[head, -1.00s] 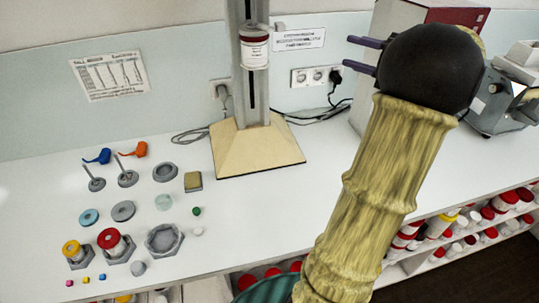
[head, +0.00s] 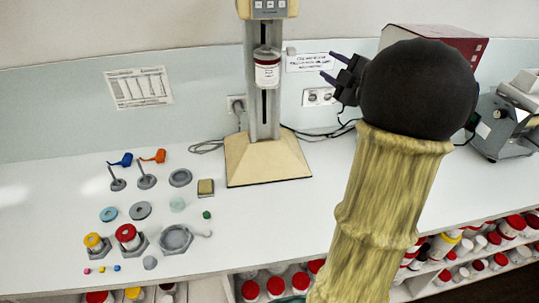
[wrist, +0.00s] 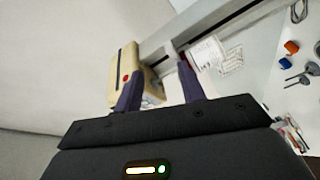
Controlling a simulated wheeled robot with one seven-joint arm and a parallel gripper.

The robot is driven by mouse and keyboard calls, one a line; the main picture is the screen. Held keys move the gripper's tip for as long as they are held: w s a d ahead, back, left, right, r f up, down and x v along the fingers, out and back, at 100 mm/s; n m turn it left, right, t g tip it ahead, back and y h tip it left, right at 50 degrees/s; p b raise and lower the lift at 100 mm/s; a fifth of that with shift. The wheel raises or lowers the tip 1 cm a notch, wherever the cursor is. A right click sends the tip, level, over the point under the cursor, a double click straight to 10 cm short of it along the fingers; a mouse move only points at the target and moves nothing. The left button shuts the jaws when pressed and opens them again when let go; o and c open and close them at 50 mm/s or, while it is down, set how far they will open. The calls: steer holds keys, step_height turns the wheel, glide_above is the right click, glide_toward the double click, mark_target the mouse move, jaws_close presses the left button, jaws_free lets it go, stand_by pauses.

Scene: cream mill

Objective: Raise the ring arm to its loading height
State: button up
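The cream mill stands on the bench, with a grey upright column (head: 253,105) and a cream-coloured motor head (head: 268,9), partly cut off at the top. A white jar (head: 267,72) with a dark red lid sits against the column, below the head. The ring arm around the jar is hard to make out. My gripper (head: 328,65) is right of the jar, apart from it, with its two purple fingers apart and empty. In the wrist view the open fingers (wrist: 160,68) point towards the motor head (wrist: 126,76) and the labelled jar (wrist: 207,54).
The mill's beige base (head: 266,156) stands towards the bench's back. Lids, jars in holders and small coloured pieces lie on the bench at left. A red and white machine (head: 437,42) stands behind my arm. Cables and a socket (head: 319,97) are at the wall. Shelves hold jars below.

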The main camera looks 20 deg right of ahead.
steer(key=w+a+f+m+g+h+p, duration=0.2)
steer(key=a+f+m+g+h+p, duration=0.3)
steer(key=a+f+m, duration=0.5)
steer(key=s+a+f+m+g+y, duration=0.2)
steer(key=s+a+f+g, duration=0.4)
steer(key=s+a, duration=0.3)
steer(key=shift+s+a+m+p, duration=0.15)
steer(key=shift+a+m+p, duration=0.35)
steer(key=shift+a, duration=0.65)
steer(key=s+a+f+g, duration=0.2)
steer(key=s+a, duration=0.1)
steer(key=s, duration=0.2)
steer(key=s+a+f+m+g+y, duration=0.1)
steer(key=s+a+f+g, duration=0.1)
steer(key=s+a, duration=0.2)
steer(key=shift+s+a+f+m+g, duration=0.3)
steer(key=shift+s+g, duration=0.1)
steer(key=shift+s, duration=0.15)
steer(key=shift+c, duration=0.4)
